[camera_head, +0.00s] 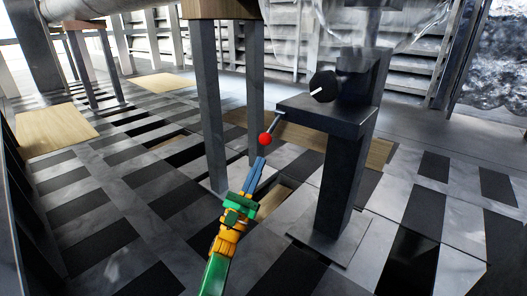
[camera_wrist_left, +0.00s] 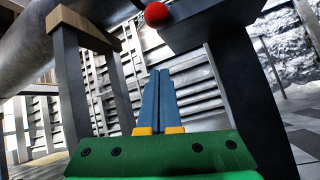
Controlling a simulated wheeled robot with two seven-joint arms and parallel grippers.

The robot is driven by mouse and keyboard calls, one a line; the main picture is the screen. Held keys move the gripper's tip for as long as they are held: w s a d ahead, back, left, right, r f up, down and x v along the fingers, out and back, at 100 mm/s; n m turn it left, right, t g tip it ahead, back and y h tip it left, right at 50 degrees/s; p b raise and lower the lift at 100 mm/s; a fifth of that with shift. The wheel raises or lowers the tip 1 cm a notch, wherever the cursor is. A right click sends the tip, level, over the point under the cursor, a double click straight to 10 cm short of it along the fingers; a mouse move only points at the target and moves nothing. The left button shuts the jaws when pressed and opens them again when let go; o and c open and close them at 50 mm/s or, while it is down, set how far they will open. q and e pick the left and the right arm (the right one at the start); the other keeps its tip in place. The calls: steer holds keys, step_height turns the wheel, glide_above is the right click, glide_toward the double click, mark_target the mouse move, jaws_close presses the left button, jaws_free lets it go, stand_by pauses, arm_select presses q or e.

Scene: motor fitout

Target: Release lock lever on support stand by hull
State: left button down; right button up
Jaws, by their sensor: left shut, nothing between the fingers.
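The lock lever is a thin metal rod (camera_head: 273,128) with a red ball knob (camera_head: 265,139) at its end. It sticks out from the left side of the dark support stand (camera_head: 345,180). My left gripper (camera_head: 262,160) has blue fingers and is shut and empty, its tips just below the red knob in the head view. In the left wrist view the shut fingers (camera_wrist_left: 160,72) point upward, and the red knob (camera_wrist_left: 157,14) is above their tips with a visible gap. Contact cannot be confirmed in the head view. My right gripper is not in view.
A black round knob (camera_head: 323,86) sits on the stand's upper part, under a clear dome-like shape (camera_head: 345,25). A wood-topped stand with grey legs (camera_head: 208,100) is left of the lever. The checkered floor (camera_head: 110,220) on the left is open.

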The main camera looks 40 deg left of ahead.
mark_target(272, 128)
arm_select(q)
steer(key=r, duration=0.3)
steer(key=w+d+r, duration=0.1)
steer(key=r, duration=0.1)
steer(key=shift+r, duration=0.25)
steer(key=shift+a, duration=0.1)
